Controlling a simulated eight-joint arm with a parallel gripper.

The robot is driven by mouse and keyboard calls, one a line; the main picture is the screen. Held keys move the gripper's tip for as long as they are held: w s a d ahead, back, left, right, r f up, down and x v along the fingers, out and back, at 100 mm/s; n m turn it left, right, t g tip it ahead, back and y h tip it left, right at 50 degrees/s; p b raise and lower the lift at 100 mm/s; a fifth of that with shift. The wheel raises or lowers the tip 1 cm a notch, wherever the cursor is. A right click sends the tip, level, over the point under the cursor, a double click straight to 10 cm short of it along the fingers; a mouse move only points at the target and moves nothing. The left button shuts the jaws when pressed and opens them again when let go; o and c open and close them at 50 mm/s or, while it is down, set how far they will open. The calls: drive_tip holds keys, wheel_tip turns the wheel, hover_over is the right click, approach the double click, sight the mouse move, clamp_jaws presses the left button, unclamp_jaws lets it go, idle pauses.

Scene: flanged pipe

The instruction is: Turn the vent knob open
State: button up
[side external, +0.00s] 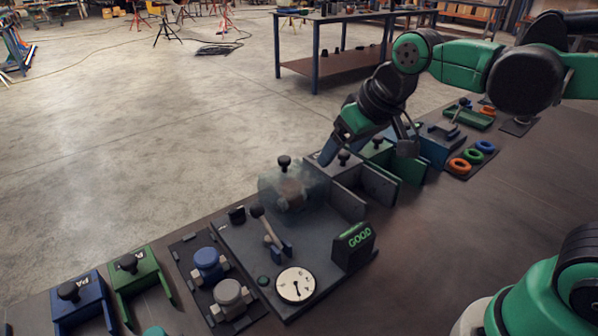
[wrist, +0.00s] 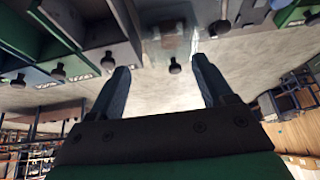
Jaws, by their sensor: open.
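A dark test board (side external: 235,246) carries a clear, hazy cover (side external: 312,186) over a pipe part. A black knob (side external: 284,162) stands upright on top of the cover; I cannot tell whether this is the vent knob. My gripper (side external: 367,153) is open and empty, up and right of the cover. In the wrist view, a black knob (wrist: 175,66) and the clear cover (wrist: 168,40) show beyond and between my open fingers (wrist: 160,68).
Grey, green and blue bins (side external: 375,185) with black knobs stand right of the cover, near my gripper. A blue and a grey fitting (side external: 230,297) lie left of the board. Blue and green bins (side external: 80,298) stand at lower left. Coloured rings (side external: 472,155) lie at right.

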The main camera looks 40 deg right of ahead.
drive_tip(key=w+a+g, duration=0.3)
drive_tip(key=w+a, duration=0.3)
drive_tip(key=w, duration=0.3)
drive_tip(key=g, duration=0.2)
hover_over(239, 207)
wheel_tip(239, 207, down, 8)
drive_tip(key=shift+r, duration=0.25)
drive_tip(key=shift+w+a+f+g, duration=0.1)
drive_tip(key=shift+a+f+g, duration=0.25)
drive_tip(key=shift+f, duration=2.95)
clamp_jaws()
